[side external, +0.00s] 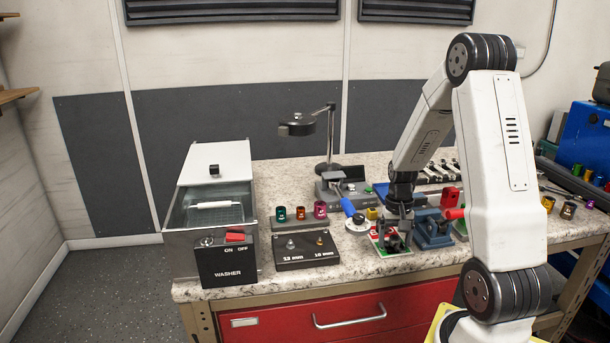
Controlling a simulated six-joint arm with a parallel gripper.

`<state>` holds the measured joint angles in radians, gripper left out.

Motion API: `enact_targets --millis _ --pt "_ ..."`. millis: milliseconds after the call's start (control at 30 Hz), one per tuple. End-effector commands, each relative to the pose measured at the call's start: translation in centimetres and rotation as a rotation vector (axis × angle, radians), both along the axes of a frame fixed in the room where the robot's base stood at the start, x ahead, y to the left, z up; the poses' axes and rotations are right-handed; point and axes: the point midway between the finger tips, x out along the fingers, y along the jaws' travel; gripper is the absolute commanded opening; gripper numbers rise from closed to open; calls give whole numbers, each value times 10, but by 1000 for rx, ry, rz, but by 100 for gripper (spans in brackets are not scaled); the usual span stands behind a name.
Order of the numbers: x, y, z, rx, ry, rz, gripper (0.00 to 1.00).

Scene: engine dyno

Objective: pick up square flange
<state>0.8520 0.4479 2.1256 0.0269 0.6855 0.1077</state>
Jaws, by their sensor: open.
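My gripper (395,238) points down near the front of the speckled bench, low over a small green-edged board (402,254) with red and white parts. It is open. Dark metal shows between and around the fingers, and I cannot tell how much of it is a part on the board. I cannot clearly pick out the square flange; it may be hidden by the gripper.
A blue vise (434,232) with a red handle stands close right of my gripper. A blue-handled tool (348,207) and round dial (358,224) are close left. Further left are a black socket block (305,251), coloured sockets (300,213) and a washer (222,262). A lamp (327,140) stands behind.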

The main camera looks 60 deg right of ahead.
Motion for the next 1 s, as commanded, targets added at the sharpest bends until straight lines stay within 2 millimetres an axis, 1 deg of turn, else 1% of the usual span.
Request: enact_targets --millis 333,367,400,467,500,567,600,867,1000 --pt "0 0 0 0 0 0 84" --pt "0 0 0 0 0 0 78" --pt "0 0 0 0 0 0 65" --pt "0 0 0 0 0 0 46" --pt "0 0 0 0 0 0 34" --pt "0 0 0 0 0 0 14" --pt "0 0 0 0 0 0 11" --pt "0 0 1 0 0 0 10" --pt "0 0 4 0 0 0 10"
